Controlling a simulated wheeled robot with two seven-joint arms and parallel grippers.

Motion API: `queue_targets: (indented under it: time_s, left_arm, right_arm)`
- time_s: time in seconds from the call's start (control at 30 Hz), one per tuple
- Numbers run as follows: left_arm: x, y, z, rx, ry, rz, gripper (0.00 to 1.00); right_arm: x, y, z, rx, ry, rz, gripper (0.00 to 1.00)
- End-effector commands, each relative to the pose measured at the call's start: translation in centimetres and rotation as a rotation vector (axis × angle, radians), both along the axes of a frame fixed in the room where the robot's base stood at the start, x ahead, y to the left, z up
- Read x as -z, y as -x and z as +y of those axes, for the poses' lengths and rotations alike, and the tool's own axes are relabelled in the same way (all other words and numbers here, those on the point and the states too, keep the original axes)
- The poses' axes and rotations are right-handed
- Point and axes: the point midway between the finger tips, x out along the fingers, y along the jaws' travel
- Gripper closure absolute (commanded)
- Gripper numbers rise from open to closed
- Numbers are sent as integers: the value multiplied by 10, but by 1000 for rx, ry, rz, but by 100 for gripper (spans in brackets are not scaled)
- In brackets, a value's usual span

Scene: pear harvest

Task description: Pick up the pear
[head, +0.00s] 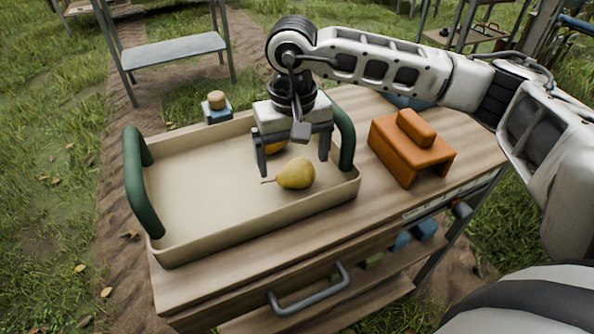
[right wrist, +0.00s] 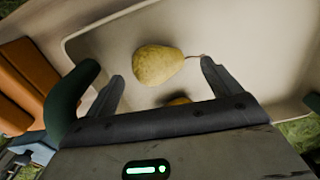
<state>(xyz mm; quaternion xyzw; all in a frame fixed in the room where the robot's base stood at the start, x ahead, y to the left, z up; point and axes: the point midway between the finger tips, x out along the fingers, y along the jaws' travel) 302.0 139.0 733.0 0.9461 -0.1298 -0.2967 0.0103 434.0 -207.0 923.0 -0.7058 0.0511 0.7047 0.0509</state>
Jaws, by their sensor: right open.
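A yellow pear (head: 297,174) lies on its side in the right part of a beige tray (head: 190,241) with green handles, its stem pointing left. My right gripper (head: 293,172) is open and empty above the tray, its two fingers pointing down just behind the pear. In the right wrist view the pear (right wrist: 158,66) lies beyond the fingertips, its stem near one finger. My left gripper is not in view.
The tray stands on a wooden cabinet top (head: 240,271) with a drawer handle (head: 309,292) in front. An orange block-like object (head: 410,148) sits right of the tray. A small blue and tan item (head: 217,107) stands behind it. The tray's left part is empty.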

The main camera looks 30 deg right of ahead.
Motion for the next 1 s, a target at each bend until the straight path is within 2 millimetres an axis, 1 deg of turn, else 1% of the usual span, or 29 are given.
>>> queue_targets:
  time_s: [0.1, 0.23, 0.33, 0.53, 0.57, 0.6, 0.67, 0.7, 0.73, 1.0]
  left_arm:
    - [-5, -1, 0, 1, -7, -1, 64]
    - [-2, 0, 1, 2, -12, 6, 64]
    - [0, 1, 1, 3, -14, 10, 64]
    - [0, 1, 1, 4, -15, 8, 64]
    - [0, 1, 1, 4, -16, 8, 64]
    - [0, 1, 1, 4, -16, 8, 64]
    - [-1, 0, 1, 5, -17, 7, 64]
    - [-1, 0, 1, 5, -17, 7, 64]
    - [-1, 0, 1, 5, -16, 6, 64]
    - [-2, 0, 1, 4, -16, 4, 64]
  right_arm:
    - [18, 2, -2, 0, 1, 6, 10]
    - [36, 1, -1, 0, -1, 5, 10]
    - [42, 1, -1, -1, 0, 3, 10]
    - [43, 1, -1, -1, -1, 1, 10]
    - [43, 1, -1, -1, -1, 1, 13]
    - [43, 1, -1, -1, -1, 1, 24]
    - [43, 1, -1, -1, -1, 2, 41]
    - [43, 1, -1, -1, -1, 2, 52]
    - [43, 1, -1, -1, -1, 2, 60]
    - [42, 0, -1, -1, -2, 1, 61]
